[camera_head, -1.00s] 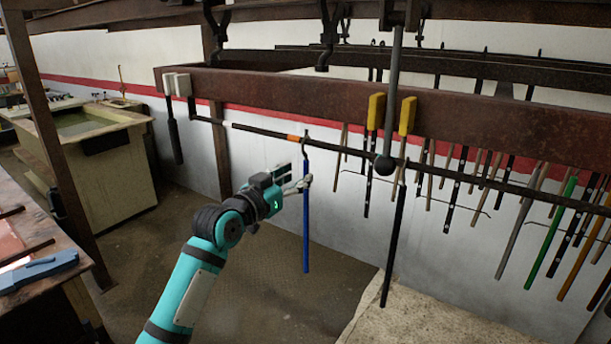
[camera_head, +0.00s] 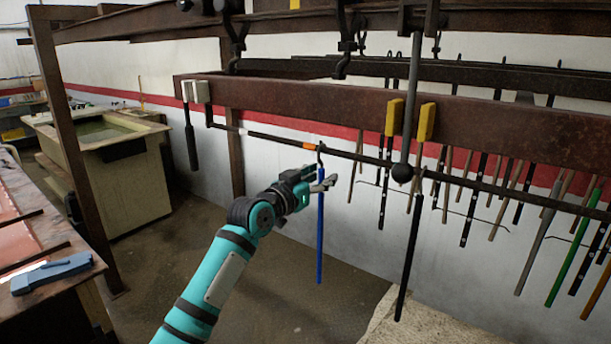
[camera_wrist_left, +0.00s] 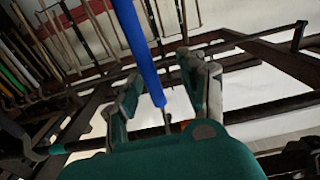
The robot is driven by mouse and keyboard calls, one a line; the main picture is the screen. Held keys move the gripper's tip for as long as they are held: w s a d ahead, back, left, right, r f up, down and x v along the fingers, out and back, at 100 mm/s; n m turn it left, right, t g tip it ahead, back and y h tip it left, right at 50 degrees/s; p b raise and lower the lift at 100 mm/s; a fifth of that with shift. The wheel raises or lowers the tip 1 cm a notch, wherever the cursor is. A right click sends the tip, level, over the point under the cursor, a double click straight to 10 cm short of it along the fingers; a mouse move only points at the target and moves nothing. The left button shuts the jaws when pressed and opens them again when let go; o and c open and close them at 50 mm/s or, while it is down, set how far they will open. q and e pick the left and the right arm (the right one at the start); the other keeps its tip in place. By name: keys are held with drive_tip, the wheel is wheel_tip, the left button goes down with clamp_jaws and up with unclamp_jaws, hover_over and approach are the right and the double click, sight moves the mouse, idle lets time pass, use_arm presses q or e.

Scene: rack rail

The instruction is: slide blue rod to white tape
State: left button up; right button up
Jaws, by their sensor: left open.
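The blue rod (camera_head: 320,235) hangs upright by its hook from the dark rail (camera_head: 275,139), just right of the orange tape (camera_head: 309,146). The white tape (camera_head: 243,131) is farther left on the rail, near its bent end. My left gripper (camera_head: 322,183) is at the upper part of the blue rod, below the hook. In the left wrist view the blue rod (camera_wrist_left: 138,45) passes between the open fingers of my left gripper (camera_wrist_left: 165,95); I cannot tell if either finger touches it. My right gripper is not in view.
A black rod (camera_head: 408,260) hangs right of the blue rod, near a ball-ended grey bar (camera_head: 403,172). Several other rods, one green (camera_head: 575,250), hang farther right. A rusty beam (camera_head: 300,103) runs above the rail. The rail between the tapes is clear.

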use_arm(q)
drive_tip(key=w+a+b, duration=0.5)
drive_tip(key=a+b, duration=0.1)
drive_tip(key=a, duration=0.1)
drive_tip(key=shift+w+a, duration=0.3)
drive_tip(key=shift+a, duration=0.05)
idle(0.4)
drive_tip(key=w+a+p, duration=0.1)
drive_tip(key=w+a, duration=0.4)
drive_tip(key=a, duration=0.3)
drive_tip(key=shift+w, duration=0.4)
idle(0.8)
